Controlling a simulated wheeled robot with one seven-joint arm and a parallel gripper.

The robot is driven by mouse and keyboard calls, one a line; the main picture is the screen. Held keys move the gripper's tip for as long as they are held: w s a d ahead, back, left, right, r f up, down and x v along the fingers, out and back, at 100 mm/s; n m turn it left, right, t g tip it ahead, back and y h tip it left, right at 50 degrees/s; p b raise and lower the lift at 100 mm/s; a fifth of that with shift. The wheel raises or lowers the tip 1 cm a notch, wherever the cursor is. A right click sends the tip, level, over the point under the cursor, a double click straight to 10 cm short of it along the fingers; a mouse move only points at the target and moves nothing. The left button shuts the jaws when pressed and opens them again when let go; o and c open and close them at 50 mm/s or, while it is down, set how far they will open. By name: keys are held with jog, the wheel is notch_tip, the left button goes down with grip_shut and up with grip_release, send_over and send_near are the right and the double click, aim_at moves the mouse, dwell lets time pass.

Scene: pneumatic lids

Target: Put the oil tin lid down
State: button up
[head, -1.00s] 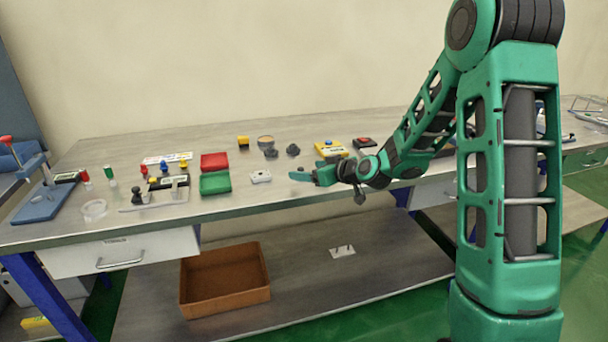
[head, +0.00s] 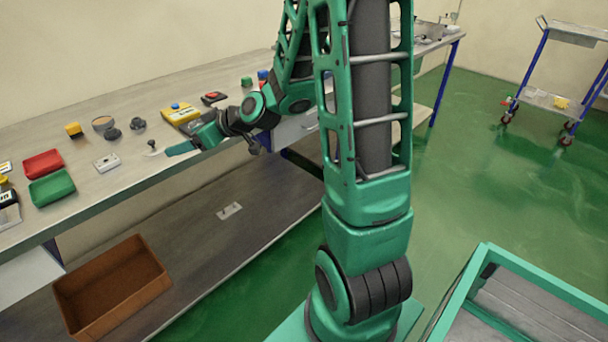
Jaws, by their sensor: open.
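My gripper (head: 182,148) is at the bench's front edge, in the middle left of the head view. It is open, with its green fingers pointing left. A small pale thing with a dark top (head: 152,147) stands on the bench just left of the fingertips, apart from them. It may be the oil tin lid, but it is too small to tell for sure. My forearm and wrist hide part of the bench behind the gripper.
On the bench (head: 125,175) are a white block (head: 106,162), red bin (head: 43,164), green bin (head: 52,188), yellow box (head: 181,114), dark round pieces (head: 112,134) and a red-topped box (head: 214,98). A brown crate (head: 112,288) is on the lower shelf. Green floor at right is open; a trolley (head: 560,100) stands beyond.

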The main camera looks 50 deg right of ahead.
jog(key=s+d+m+g+h, duration=0.1)
jog(key=s+d+m+g, duration=0.2)
jog(key=s, duration=0.9)
jog(key=s+d+m+g+h, duration=0.2)
jog(key=s+d+m+g, duration=0.2)
jog(key=s, duration=0.9)
jog(key=s+d+m+g+h, duration=0.1)
jog(key=s+d+m+g, duration=0.3)
jog(key=s, duration=0.9)
jog(key=shift+g+h, duration=0.3)
jog(key=shift+h, duration=0.1)
jog(key=shift+w+d, duration=0.1)
jog(key=shift+w+f, duration=0.2)
jog(key=shift+w, duration=0.4)
